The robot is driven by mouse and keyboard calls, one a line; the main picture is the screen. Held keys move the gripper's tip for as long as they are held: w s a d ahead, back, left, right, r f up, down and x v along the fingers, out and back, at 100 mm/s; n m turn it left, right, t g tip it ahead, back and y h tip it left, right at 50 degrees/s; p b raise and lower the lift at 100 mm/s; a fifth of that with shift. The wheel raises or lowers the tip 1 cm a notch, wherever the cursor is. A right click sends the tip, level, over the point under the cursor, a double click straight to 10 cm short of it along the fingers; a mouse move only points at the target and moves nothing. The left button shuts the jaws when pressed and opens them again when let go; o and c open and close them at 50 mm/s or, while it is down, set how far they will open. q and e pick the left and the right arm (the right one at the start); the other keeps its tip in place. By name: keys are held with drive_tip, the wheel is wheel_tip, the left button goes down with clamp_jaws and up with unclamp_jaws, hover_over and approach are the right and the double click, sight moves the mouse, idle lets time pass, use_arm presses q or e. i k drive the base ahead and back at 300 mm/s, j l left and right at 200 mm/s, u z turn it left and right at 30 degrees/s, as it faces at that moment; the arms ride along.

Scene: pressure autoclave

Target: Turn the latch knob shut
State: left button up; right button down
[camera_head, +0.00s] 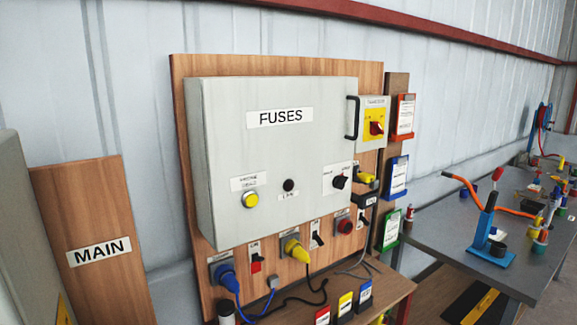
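A grey fuse box (225,130) labelled FUSES hangs on a wooden board, its front door looking closed. A black knob (340,182) sits on a white label plate at the door's right side; it seems tilted, and the small lettering is unreadable. A smaller round black knob (289,185) is near the door's lower middle, above a small label. I cannot tell for certain which one is the latch knob. A black handle (352,118) stands at the door's right edge. Neither of my grippers shows in the head view.
A yellow button (250,200) is left of the knobs. A red rotary switch (376,128) is right of the box. Blue (224,276) and yellow (296,250) plugs with cables protrude below. A grey workbench (430,235) with tools stands right; a MAIN board (95,240) stands left.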

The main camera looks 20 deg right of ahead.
sight(340, 182)
drive_tip(key=l+z, duration=0.1)
drive_tip(key=z, duration=0.3)
drive_tip(key=l+z, duration=0.1)
drive_tip(key=z, duration=0.35)
drive_tip(key=l+z, duration=0.1)
drive_tip(key=z, duration=0.3)
drive_tip(key=l+z, duration=0.1)
drive_tip(key=z, duration=0.3)
drive_tip(key=i+l+z, duration=0.1)
drive_tip(key=i+l, duration=0.2)
drive_tip(key=k, duration=0.15)
